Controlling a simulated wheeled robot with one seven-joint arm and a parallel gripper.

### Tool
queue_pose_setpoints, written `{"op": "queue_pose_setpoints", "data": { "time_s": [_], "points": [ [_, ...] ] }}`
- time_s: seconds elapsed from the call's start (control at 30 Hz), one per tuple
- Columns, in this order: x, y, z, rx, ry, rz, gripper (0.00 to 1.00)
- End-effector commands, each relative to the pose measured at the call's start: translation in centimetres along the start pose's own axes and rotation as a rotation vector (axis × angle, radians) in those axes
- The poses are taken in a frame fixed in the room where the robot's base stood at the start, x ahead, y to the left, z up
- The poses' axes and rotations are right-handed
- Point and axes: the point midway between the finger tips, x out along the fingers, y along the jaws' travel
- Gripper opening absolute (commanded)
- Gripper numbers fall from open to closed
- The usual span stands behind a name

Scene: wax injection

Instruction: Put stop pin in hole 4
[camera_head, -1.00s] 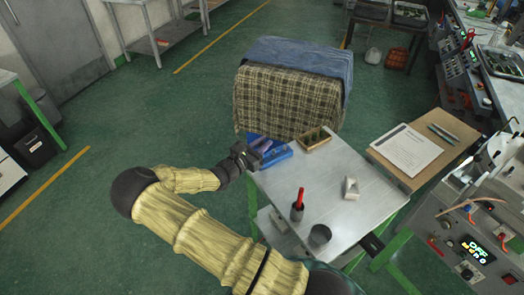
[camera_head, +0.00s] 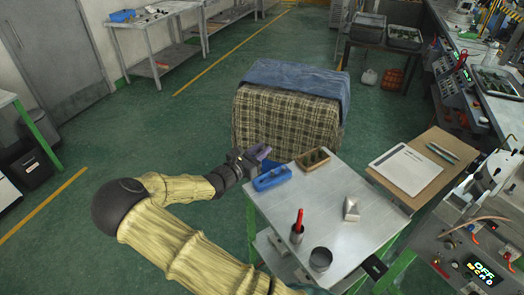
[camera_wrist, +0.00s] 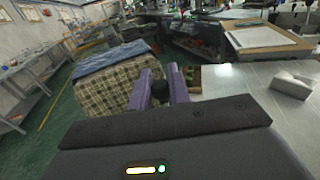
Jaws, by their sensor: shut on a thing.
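My gripper (camera_head: 262,153) has purple fingers and is up beside the far left corner of the metal table. In the wrist view the gripper (camera_wrist: 163,84) is shut on a small dark piece (camera_wrist: 160,92) with a rounded top, apparently the stop pin. The fingers hide its lower part. A blue block (camera_head: 272,179) lies on the table's left edge, just below and to the right of the gripper, apart from it. It seems to have recesses on top, but the holes and their numbers are too small to read.
A wooden box (camera_head: 313,160) with dark compartments stands right of the blue block. The metal table (camera_head: 335,235) also bears a grey metal block (camera_head: 351,209), a red-handled tool in a cup (camera_head: 297,227) and a dark cup (camera_head: 320,259). A cloth-covered stack (camera_head: 285,120) stands behind.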

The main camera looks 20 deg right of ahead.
Motion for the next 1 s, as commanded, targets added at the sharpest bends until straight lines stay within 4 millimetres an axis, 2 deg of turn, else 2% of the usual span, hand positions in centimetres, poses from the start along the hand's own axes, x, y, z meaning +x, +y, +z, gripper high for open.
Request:
{"op": "queue_pose_setpoints", "data": {
  "time_s": [0.27,0.57,0.67,1.0],
  "points": [
    [-0.5,-0.3,-0.5,-0.003,0.0,0.049,0.0],
    [-2.9,0.4,-2.9,-0.008,0.0,0.3,0.0],
    [-4.0,0.9,-4.2,-0.011,-0.001,0.416,0.0],
    [-8.8,1.7,-11.0,-0.013,0.001,0.853,0.0]
  ]
}}
